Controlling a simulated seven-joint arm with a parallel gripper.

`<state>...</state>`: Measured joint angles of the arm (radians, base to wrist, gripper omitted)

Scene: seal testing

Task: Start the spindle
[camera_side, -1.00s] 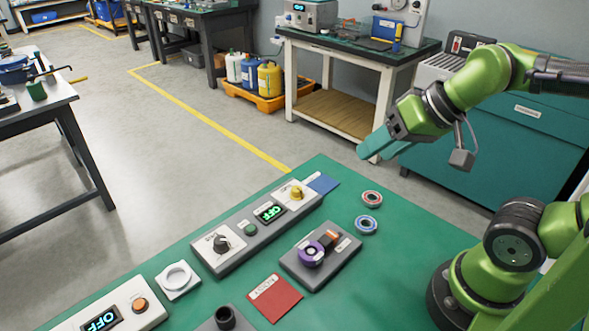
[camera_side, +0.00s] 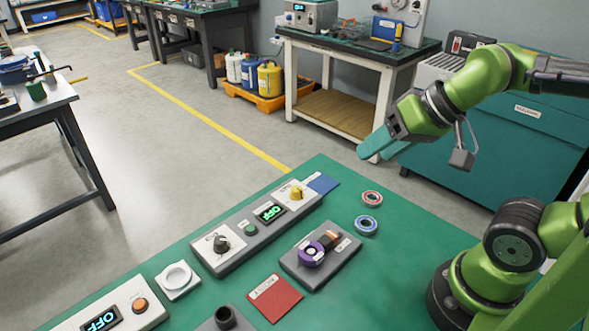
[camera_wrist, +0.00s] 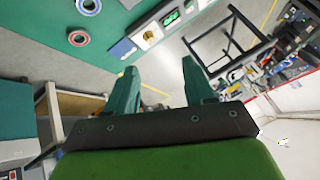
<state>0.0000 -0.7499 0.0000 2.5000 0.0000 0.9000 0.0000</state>
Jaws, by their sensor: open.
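A grey control panel (camera_side: 262,228) lies on the green bench. It carries a black knob (camera_side: 221,243), a green button (camera_side: 250,229), a display (camera_side: 270,212) reading OFF and a yellow knob (camera_side: 296,193). In the wrist view the yellow knob (camera_wrist: 149,35) and lit display (camera_wrist: 171,18) show near the top. A second panel at the lower left has an orange button (camera_side: 140,305) and a display (camera_side: 101,320) reading OFF. A purple ring (camera_side: 311,253) sits on a dark grey block. My gripper (camera_wrist: 160,70) is open and empty, raised beyond the bench's far edge, clear of both panels.
A red-orange ring (camera_side: 372,198) and a blue ring (camera_side: 366,224) lie on the bench (camera_side: 420,260). A red card (camera_side: 274,297), a blue card (camera_side: 325,183), a white ring-shaped piece (camera_side: 177,279) and a dark cylinder (camera_side: 225,317) are also there.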

